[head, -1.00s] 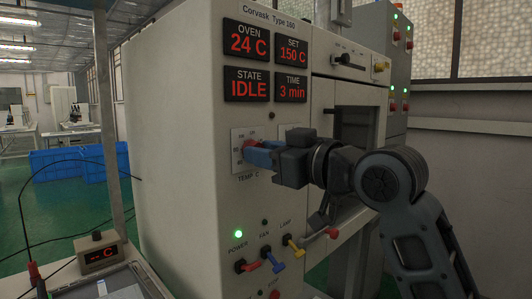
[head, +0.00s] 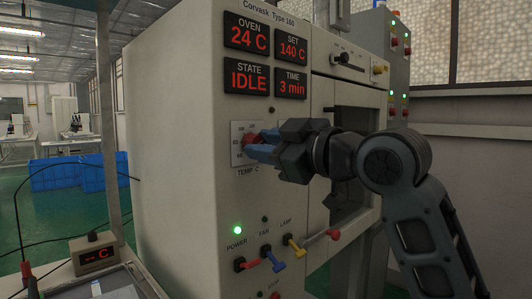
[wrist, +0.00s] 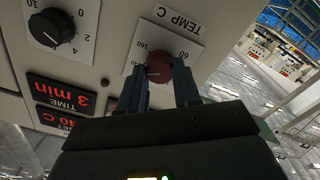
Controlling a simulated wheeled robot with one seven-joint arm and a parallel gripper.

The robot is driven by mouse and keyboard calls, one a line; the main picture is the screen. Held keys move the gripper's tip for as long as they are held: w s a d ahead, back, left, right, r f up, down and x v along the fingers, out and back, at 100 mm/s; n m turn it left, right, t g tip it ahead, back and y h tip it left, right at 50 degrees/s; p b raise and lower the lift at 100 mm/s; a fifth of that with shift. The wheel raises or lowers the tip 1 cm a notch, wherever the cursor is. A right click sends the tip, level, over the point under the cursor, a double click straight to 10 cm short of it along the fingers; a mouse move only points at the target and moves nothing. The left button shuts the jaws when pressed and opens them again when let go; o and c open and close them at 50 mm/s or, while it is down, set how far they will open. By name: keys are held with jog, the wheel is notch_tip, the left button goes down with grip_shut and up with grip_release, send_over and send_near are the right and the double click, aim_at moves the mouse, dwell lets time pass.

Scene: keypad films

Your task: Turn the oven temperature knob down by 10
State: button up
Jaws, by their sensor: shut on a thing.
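The red temperature knob (head: 249,139) sits on a white dial plate (head: 237,157) marked TEMP C on the oven's front panel. In the wrist view the knob (wrist: 159,67) lies between my two fingers. My gripper (head: 262,145) is shut on the knob, reaching in from the right; its fingers hide part of the dial. In the wrist view my gripper (wrist: 162,90) is rolled relative to the panel. The SET display (head: 291,47) reads 140 C. The OVEN display (head: 246,34) reads 24 C.
The STATE display (head: 246,79) reads IDLE and the TIME display (head: 291,83) 3 min. A black timer knob (wrist: 51,28) is beside the temperature dial. Below are red, blue and yellow levers (head: 271,259) and a lit green lamp (head: 238,230).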

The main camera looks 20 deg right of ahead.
jog(key=o, duration=1.1)
jog(key=shift+c, duration=0.2)
jog(key=shift+s, duration=0.1)
jog(key=v, duration=0.7)
jog(key=shift+s+d, duration=0.15)
jog(key=shift+s, duration=0.1)
